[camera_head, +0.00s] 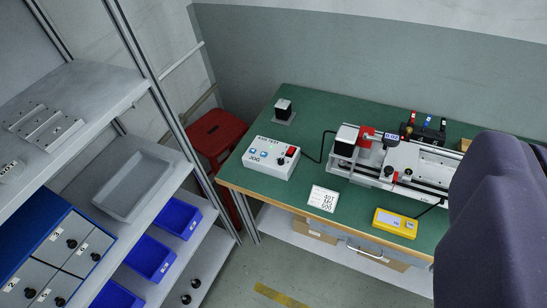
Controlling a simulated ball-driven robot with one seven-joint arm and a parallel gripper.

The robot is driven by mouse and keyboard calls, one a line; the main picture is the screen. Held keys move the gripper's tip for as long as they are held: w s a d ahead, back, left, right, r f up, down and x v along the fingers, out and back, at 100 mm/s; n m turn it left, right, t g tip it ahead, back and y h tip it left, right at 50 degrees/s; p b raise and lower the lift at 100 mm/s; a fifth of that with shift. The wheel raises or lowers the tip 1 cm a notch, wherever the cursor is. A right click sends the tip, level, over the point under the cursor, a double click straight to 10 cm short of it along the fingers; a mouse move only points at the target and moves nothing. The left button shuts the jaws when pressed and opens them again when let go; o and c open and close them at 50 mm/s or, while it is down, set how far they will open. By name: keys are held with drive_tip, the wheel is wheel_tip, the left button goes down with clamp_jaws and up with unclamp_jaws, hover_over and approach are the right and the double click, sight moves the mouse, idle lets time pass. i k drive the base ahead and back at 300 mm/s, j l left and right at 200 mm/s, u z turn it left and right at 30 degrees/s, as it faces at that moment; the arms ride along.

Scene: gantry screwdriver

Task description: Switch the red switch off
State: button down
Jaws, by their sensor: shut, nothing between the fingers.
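A white control box (272,170) marked JOG sits near the left end of the green-topped workbench (350,212). A small red switch (291,151) is on the right part of its top face, near a dark knob (281,161). Blue buttons (253,152) are on the left part. The switch is too small to tell which position it is in. A white gantry machine (418,160) stands to the right of the box, with some red parts on it. My gripper does not show in this view.
A dark purplish shape covers the right edge and part of the bench. A white card (323,198) and a yellow device (395,223) lie on the bench. A red stool (215,133) stands behind its left end. Shelving with blue bins (150,258) fills the left.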

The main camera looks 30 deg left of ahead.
sight(292, 149)
drive_tip(key=i+j, duration=0.8)
drive_tip(key=i, duration=0.15)
drive_tip(key=i+j, duration=0.8)
drive_tip(key=i, duration=0.15)
